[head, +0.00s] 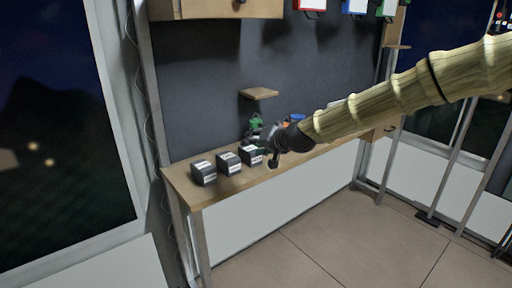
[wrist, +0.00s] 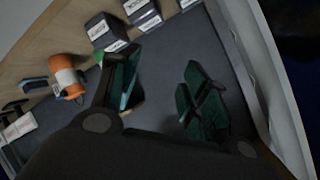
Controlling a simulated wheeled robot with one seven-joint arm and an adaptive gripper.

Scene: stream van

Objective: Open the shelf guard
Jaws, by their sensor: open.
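I cannot make out a part that is clearly the shelf guard in either view. A small wooden shelf (head: 259,93) is fixed to the dark wall panel, above and apart from my gripper. My gripper (head: 256,135) is over the wooden bench, in front of the wall panel and close to the black boxes. In the wrist view my gripper (wrist: 161,64) has its two green-padded fingers spread wide, with only the dark panel between them. A small piece of brown wood shows behind the left finger. My arm hides part of the bench to the right.
Several labelled black boxes, such as this one (head: 203,172), stand on the bench (head: 185,188). A wooden cabinet (head: 225,9) hangs above. Red, blue and green items hang at the top right. The floor (head: 330,240) in front is clear.

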